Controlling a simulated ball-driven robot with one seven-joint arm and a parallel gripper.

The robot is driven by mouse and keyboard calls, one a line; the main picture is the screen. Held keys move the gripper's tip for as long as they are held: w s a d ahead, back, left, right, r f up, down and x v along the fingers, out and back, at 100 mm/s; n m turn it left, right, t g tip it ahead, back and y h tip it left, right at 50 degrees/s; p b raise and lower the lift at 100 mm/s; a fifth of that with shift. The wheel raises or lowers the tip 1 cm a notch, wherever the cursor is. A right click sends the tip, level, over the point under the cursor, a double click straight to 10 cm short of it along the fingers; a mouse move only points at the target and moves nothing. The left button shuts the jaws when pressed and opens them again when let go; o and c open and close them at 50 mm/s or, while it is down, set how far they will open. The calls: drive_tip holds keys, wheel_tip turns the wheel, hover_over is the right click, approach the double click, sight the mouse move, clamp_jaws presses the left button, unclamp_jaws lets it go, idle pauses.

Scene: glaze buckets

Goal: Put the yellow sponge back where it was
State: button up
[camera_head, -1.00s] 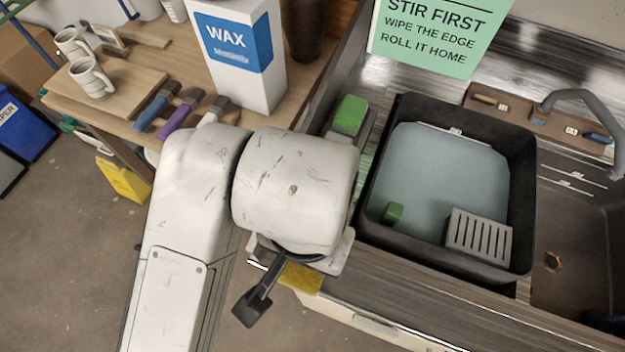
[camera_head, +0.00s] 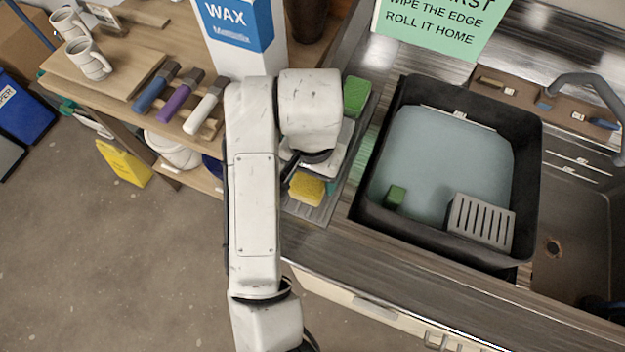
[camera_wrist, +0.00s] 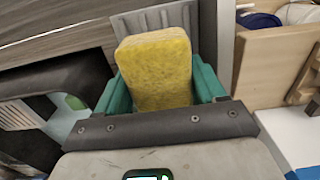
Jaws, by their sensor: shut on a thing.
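The yellow sponge (camera_head: 307,188) is at the near end of a narrow grey tray (camera_head: 325,208) beside the black basin. My gripper (camera_head: 310,172) reaches down over the tray and is shut on the sponge; my arm hides most of the jaws in the head view. In the wrist view the sponge (camera_wrist: 156,70) stands between my gripper's teal fingers (camera_wrist: 160,88), with the grey tray (camera_wrist: 150,18) just beyond it. I cannot tell whether the sponge touches the tray. A green sponge (camera_head: 356,96) lies at the tray's far end.
The black basin (camera_head: 365,210) of pale blue liquid holds a green block (camera_head: 394,197) and a slotted grey piece (camera_head: 481,222). A WAX box (camera_head: 240,40) stands behind my arm. Brushes (camera_head: 178,103) and mugs (camera_head: 90,60) are on the wooden bench to the left.

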sight(313, 185)
drive_tip(key=shift+w+d+f, duration=0.1)
drive_tip(key=shift+w+f, duration=0.1)
drive_tip(key=shift+f, duration=0.25)
wheel_tip(313, 185, down, 2)
drive_tip(key=shift+p, duration=0.4)
drive_tip(key=shift+f, duration=0.3)
drive_tip(key=shift+f, duration=0.3)
drive_tip(key=o, duration=0.8)
drive_tip(key=shift+c, duration=0.2)
drive_tip(key=shift+o, duration=0.3)
drive_tip(key=shift+s, duration=0.1)
